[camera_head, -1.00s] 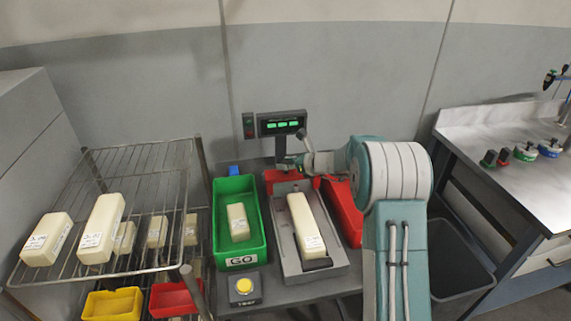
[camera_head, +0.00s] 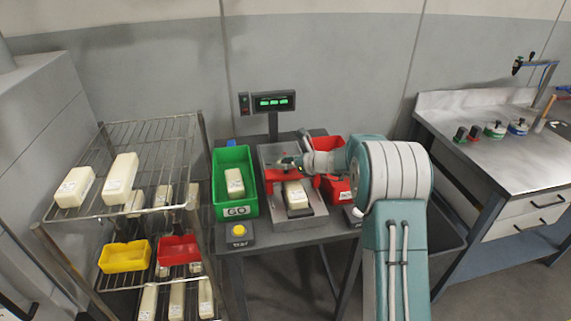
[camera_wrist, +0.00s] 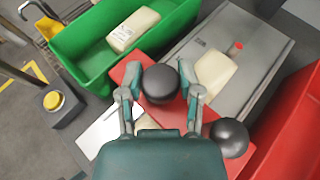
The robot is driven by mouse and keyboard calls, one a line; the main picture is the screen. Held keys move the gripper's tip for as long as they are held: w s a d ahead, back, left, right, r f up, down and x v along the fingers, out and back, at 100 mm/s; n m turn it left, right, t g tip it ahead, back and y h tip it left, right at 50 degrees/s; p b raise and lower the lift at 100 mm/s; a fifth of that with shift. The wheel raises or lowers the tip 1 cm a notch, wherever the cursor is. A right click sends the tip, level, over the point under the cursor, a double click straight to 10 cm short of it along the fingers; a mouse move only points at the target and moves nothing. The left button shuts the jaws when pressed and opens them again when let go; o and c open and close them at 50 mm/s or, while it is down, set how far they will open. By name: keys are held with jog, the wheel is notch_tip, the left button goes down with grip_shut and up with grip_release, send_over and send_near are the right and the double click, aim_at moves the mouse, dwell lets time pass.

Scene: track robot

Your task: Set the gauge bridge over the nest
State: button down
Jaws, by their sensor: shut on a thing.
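The red gauge bridge (camera_head: 283,176) lies crosswise over the nest (camera_head: 312,221), a grey metal fixture on the bench. A cream block (camera_head: 295,194) lies in the nest; its front part shows in the head view. In the wrist view the bridge (camera_wrist: 130,75) crosses above the block (camera_wrist: 215,73), which shows on both sides of it. My gripper (camera_wrist: 160,92) is shut on the bridge at its black knob; a second black knob (camera_wrist: 229,137) is outside the fingers. I cannot tell whether the bridge's feet touch the nest.
A green bin (camera_head: 219,193) with a cream block stands left of the nest. Red bins (camera_head: 333,150) stand close on the right. A yellow button (camera_head: 239,230) is at the bench's front left. A display (camera_head: 273,102) stands behind. A wire rack (camera_head: 150,140) holds several blocks.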

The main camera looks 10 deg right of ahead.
jog(key=shift+s+f, duration=0.15)
jog(key=shift+f, duration=0.05)
jog(key=shift+c, duration=1.3)
grip_release()
jog(key=shift+s+r, duration=0.1)
jog(key=shift+r, duration=0.1)
jog(key=v, duration=1.1)
jog(key=shift+s+d, duration=0.25)
jog(key=shift+d, duration=0.1)
jog(key=shift+r, duration=0.1)
